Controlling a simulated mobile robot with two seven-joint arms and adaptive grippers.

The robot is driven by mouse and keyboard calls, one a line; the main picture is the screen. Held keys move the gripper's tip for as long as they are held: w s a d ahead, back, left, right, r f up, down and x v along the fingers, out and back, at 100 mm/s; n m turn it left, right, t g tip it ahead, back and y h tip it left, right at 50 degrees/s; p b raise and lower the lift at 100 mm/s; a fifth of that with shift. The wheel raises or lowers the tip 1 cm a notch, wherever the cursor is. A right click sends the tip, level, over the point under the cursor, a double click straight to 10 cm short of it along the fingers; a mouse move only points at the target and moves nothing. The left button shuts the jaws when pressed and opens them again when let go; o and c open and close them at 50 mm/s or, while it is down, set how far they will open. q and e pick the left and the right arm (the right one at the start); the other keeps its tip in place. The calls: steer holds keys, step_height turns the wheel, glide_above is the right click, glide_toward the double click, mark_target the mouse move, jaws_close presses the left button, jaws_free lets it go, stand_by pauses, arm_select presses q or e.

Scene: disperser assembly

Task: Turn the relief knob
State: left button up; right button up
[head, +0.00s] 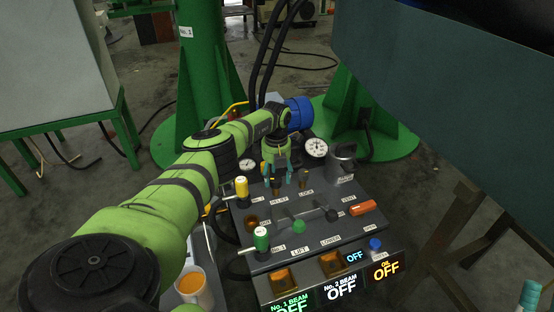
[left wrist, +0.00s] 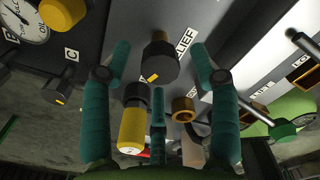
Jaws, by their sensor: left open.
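The relief knob (left wrist: 160,58) is a dark knob with a small yellow mark, beside a label ending in "LIEF" in the left wrist view. My left gripper (left wrist: 161,50) is open, with teal fingers on both sides of the knob and visible gaps to it. In the head view my left gripper (head: 278,181) points down at the panel just behind the RELIEF label (head: 279,199), and its fingers largely hide the knob. I cannot tell whether the fingertips reach the knob's depth. A teal fingertip of my right gripper (head: 530,294) shows at the lower right edge.
Around the knob are a yellow-topped lever (head: 241,187), a green-topped lever (head: 261,239), a gauge (head: 316,148), an orange handle (head: 363,207) and a brass-coloured ring (left wrist: 183,109). A mug (head: 194,287) stands left of the panel. Displays at the front read OFF.

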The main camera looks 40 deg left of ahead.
mark_target(277, 178)
arm_select(q)
step_height(277, 178, up, 12)
steer(key=shift+f, duration=0.25)
stand_by(0.5)
